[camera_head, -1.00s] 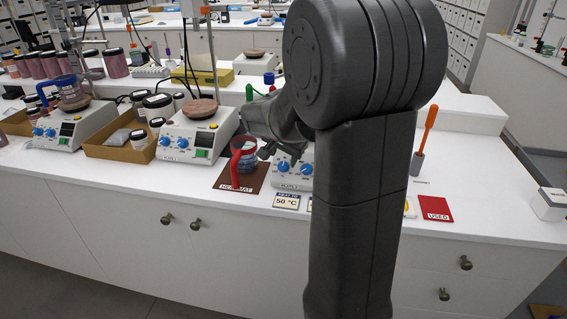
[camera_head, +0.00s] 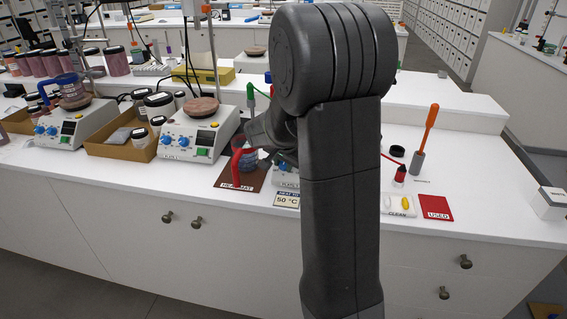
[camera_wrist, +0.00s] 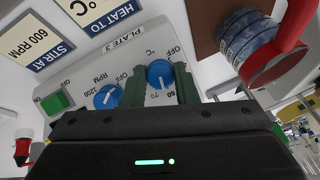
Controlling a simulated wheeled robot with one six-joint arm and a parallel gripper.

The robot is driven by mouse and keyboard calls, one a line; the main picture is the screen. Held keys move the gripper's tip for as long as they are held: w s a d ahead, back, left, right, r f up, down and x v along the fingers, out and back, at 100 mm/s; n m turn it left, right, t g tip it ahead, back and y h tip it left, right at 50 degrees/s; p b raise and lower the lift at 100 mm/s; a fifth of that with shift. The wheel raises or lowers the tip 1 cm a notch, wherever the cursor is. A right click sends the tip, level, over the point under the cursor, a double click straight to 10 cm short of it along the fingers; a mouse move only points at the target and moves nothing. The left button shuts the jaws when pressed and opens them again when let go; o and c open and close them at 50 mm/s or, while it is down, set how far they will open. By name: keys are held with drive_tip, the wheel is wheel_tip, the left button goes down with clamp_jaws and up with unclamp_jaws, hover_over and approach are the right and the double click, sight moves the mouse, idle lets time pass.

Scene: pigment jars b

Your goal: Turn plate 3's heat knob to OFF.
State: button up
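Plate 3's panel (camera_wrist: 75,80) fills the middle of the wrist view, seen tilted, with its label readable. Its blue heat knob (camera_wrist: 160,73), marked °C, has OFF near its upper right and 60 and 70 below it. The blue RPM knob (camera_wrist: 107,97) sits to its left. My gripper (camera_wrist: 160,82) has its two dark green fingers apart, one on each side of the heat knob. Whether they touch it is unclear. In the head view, plate 3 (camera_head: 286,180) is mostly hidden behind my arm.
A beaker with a red handle (camera_head: 243,165) stands on the brown hot mat (camera_head: 228,182), left of plate 3; it is close beside my gripper in the wrist view (camera_wrist: 250,40). A 50 °C card (camera_head: 286,199) lies in front. A red USED mat (camera_head: 436,208) lies right.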

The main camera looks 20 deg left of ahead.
idle(0.3)
